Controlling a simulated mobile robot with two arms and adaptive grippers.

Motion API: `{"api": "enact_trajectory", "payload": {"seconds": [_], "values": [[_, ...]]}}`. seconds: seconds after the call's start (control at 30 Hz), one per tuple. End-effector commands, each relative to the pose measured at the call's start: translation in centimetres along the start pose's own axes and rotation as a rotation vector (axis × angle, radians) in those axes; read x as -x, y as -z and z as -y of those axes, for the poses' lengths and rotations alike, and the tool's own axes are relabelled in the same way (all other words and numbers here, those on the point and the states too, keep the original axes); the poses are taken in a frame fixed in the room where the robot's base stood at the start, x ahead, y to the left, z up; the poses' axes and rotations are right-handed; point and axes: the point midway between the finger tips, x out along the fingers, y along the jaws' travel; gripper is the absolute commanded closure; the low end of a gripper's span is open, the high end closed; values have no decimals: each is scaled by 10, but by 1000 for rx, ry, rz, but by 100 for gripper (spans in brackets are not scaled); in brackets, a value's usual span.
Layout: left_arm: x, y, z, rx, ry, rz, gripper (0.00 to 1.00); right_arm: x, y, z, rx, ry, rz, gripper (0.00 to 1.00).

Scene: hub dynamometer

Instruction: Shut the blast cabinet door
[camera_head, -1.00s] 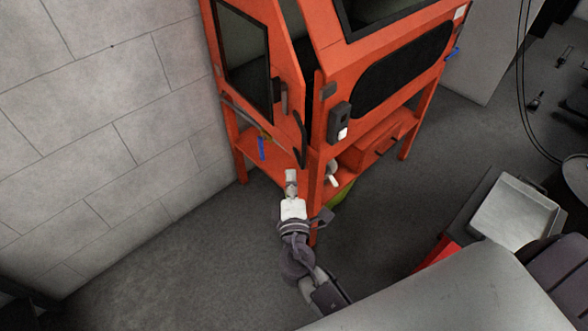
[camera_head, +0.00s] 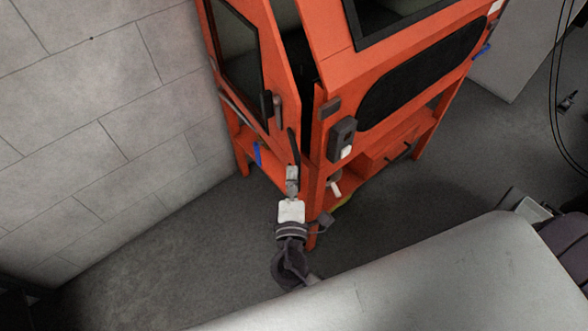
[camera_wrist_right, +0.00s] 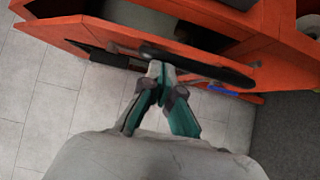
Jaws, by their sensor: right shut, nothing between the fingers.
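The orange blast cabinet (camera_head: 405,50) stands beside the wall in the head view. Its door (camera_head: 281,62), with a dark window and black handle (camera_head: 278,107), is on the left side and stands ajar; a dark gap shows between its edge and the cabinet front. My right gripper (camera_head: 292,172) is shut and empty at the door's lower free edge, by a black bar (camera_head: 294,146). In the right wrist view, the shut fingertips (camera_wrist_right: 160,68) are at the long black bar (camera_wrist_right: 195,66) along the orange door (camera_wrist_right: 85,32); contact is unclear. My left gripper is not in view.
A block wall (camera_head: 110,120) runs along the left. A black box with a white knob (camera_head: 342,140) projects from the cabinet front. Grey floor (camera_head: 170,245) is clear at lower left. A grey cabinet (camera_head: 505,55) stands behind at right.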

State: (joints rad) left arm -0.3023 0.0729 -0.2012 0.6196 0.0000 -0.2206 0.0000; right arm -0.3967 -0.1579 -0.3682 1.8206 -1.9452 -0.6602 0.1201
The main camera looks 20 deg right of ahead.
Motion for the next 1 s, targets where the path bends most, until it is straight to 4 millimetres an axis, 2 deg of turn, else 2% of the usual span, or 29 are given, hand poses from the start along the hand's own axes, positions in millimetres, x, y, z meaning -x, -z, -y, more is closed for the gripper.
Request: {"api": "enact_trajectory", "payload": {"seconds": [0.37, 0.7, 0.83, 1.0], "values": [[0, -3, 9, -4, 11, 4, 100, -1, -3, 1, 1, 0, -4, 100], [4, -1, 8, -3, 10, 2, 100, -37, -62, 2, 6, 0, -111, 100], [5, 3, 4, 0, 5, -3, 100, -44, -72, 0, 1, -2, -130, 100], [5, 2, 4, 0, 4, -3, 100, -46, -74, -2, -1, -4, -130, 100]]}}
